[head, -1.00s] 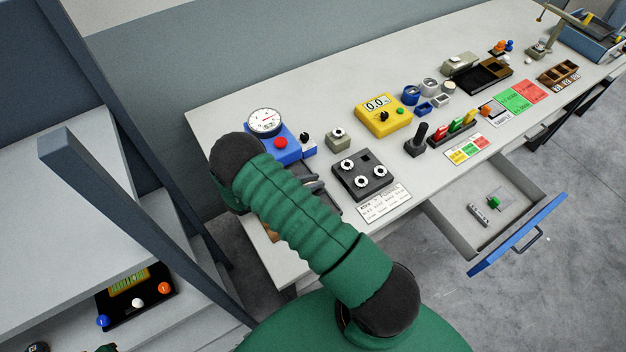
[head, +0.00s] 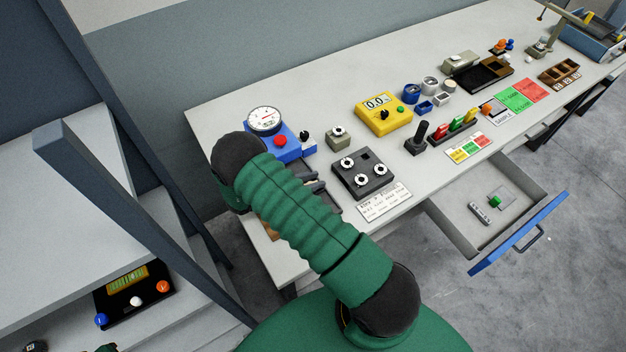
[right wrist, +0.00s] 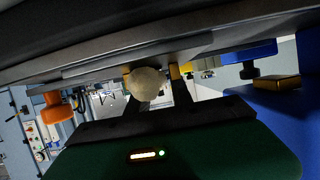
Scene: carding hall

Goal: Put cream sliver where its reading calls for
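In the right wrist view, the cream sliver (right wrist: 146,84) is a round cream ball between the two yellow-tipped fingers of my right gripper (right wrist: 153,76). The fingers look shut on it. In the head view, my green arm hides most of this gripper; dark parts of the gripper (head: 318,188) show past the sleeve, beside the blue dial gauge (head: 264,122). I cannot see the sliver there. The yellow meter (head: 384,112) reads 0.0. White, green and red mats (head: 516,97) lie farther right. My left gripper is not in view.
A dark box with round dials (head: 362,174) and a printed card (head: 385,203) stand right of my arm. A blue-fronted drawer (head: 518,234) hangs open with small items inside. At left are a shelf post (head: 110,190) and a black panel with coloured balls (head: 134,296).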

